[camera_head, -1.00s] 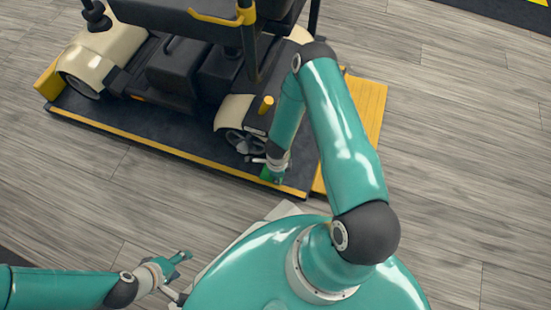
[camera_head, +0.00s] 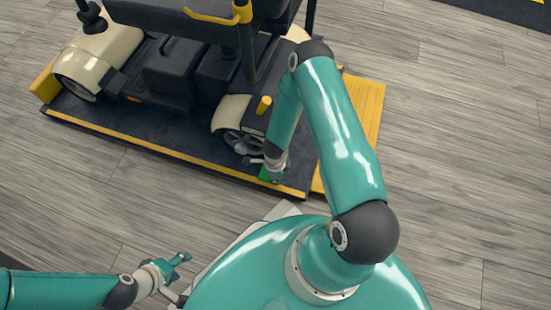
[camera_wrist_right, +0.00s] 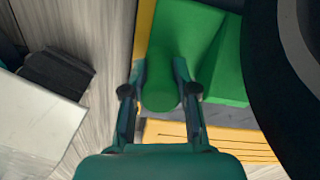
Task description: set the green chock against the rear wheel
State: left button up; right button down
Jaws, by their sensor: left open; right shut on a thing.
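The green chock (camera_wrist_right: 222,62) fills the upper middle of the right wrist view, and a bit of it shows in the head view (camera_head: 266,174). My right gripper (camera_wrist_right: 161,80) is shut on the chock's round green handle, one finger on each side. The rear wheel (camera_head: 241,142) is on the scooter's right end in the head view. Its dark tyre (camera_wrist_right: 268,80) is close to the chock's right side in the wrist view; I cannot tell if they touch. My left gripper (camera_head: 181,264) is open and empty at the lower left, away from the scooter.
The scooter (camera_head: 180,75) stands on a dark platform (camera_head: 150,124) with yellow edges. A yellow ramp (camera_head: 363,110) lies at the platform's right end. Wooden floor (camera_head: 455,150) is clear to the right.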

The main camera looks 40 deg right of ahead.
jog(key=shift+w+a, duration=0.25)
jog(key=shift+w, duration=0.25)
jog(key=shift+w+a, duration=0.25)
jog(key=shift+w, duration=0.2)
dwell(0.9)
jog(key=shift+s+b, duration=0.1)
jog(key=shift+b, duration=0.25)
dwell(0.4)
jog(key=c, duration=0.8)
grip_release()
